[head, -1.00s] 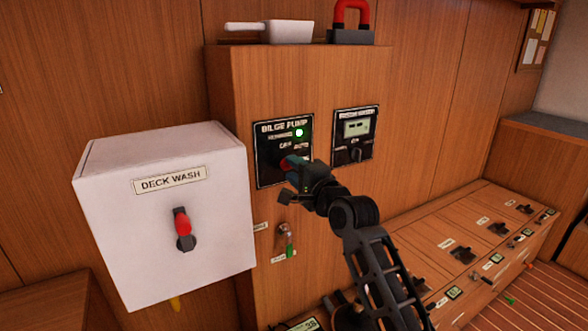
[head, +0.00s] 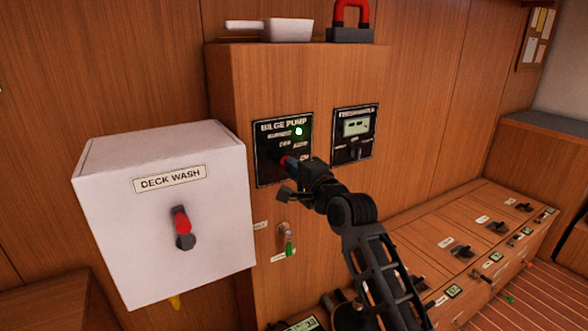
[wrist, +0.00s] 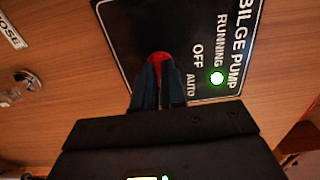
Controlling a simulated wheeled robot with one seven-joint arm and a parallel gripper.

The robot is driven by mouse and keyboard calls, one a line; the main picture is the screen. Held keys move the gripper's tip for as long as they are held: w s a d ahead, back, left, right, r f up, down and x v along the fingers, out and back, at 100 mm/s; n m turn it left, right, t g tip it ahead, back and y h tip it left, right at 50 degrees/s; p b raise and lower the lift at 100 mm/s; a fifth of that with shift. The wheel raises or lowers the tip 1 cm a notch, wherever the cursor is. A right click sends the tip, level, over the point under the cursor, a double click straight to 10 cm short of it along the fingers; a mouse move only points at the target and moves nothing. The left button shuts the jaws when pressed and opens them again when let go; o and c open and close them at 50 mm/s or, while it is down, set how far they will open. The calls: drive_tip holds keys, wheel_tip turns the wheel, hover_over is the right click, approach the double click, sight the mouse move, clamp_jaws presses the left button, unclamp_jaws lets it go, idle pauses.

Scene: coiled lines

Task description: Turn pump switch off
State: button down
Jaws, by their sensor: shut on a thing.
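The bilge pump panel (head: 268,148) is a black plate on the front of the wooden cabinet, with a lit green running light (head: 299,131). In the wrist view the panel (wrist: 125,40) shows the words RUNNING, OFF and AUTO, and the green light (wrist: 217,78) is bright. My gripper (head: 290,163) is at the panel's lower part. In the wrist view its fingers (wrist: 162,75) are shut on the red-tipped switch knob (wrist: 160,57). The fingers hide most of the knob, so its exact setting is hard to tell.
A white deck wash box (head: 210,230) with a red-tipped knob (head: 182,222) stands out at the left. A second panel (head: 355,134) with a small display is right of the pump panel. A low wooden console (head: 480,240) with several switches runs along the right.

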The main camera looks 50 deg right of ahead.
drive_tip(key=shift+n, duration=0.3)
drive_tip(key=shift+f+n+b, duration=0.15)
drive_tip(key=shift+n+b, duration=2.9)
drive_tip(key=shift+n, duration=5.55)
drive_tip(key=c, duration=1.2)
unclamp_jaws()
drive_tip(key=v, duration=0.8)
drive_tip(key=shift+b, duration=0.3)
